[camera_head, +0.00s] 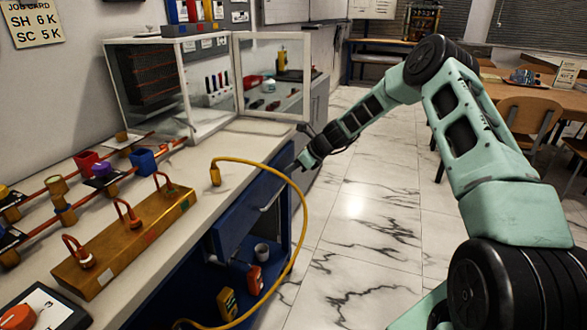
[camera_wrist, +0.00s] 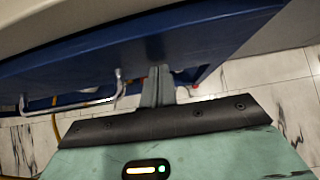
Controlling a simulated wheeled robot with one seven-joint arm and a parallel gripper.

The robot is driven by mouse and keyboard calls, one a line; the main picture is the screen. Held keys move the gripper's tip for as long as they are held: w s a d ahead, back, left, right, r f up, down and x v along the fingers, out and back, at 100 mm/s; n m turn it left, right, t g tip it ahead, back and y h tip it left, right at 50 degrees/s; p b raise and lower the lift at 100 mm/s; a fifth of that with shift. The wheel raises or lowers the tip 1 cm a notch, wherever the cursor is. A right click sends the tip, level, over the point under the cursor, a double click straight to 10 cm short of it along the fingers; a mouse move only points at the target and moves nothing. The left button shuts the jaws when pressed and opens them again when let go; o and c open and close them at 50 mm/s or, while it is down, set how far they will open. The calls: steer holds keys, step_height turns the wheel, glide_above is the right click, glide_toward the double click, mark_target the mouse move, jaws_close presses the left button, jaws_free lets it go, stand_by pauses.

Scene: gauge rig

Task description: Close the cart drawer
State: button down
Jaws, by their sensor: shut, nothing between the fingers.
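The blue cart (camera_head: 240,228) stands under the bench's front edge. Its drawer (camera_head: 262,190) is at the top, with a pale bar handle (camera_head: 270,199) on its front. The drawer front (camera_wrist: 130,52) crosses the wrist view, with the handle (camera_wrist: 118,90) left of my fingers. How far the drawer stands out is hard to tell. My gripper (camera_head: 302,163) is at the far end of the drawer front, beyond the handle. In the wrist view my gripper (camera_wrist: 158,72) is shut and empty, its fingertips at or very near the blue front; contact is unclear.
A yellow cable (camera_head: 300,215) loops off the bench in front of the cart. A cup (camera_head: 261,251) and handheld meters (camera_head: 254,279) stand on the cart's open shelf. A glass-sided cabinet (camera_head: 190,90) stands on the bench. Marble floor (camera_head: 370,230) right of the cart is clear.

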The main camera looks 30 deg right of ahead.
mark_target(284, 160)
steer(key=shift+w+a+r+p, duration=0.1)
steer(key=shift+w+a+p, duration=0.5)
steer(key=shift+w+a, duration=0.3)
steer(key=shift+w+a+r+p, duration=0.1)
steer(key=shift+w+a+p, duration=0.55)
steer(key=shift+w, duration=0.4)
steer(key=shift+a, duration=0.1)
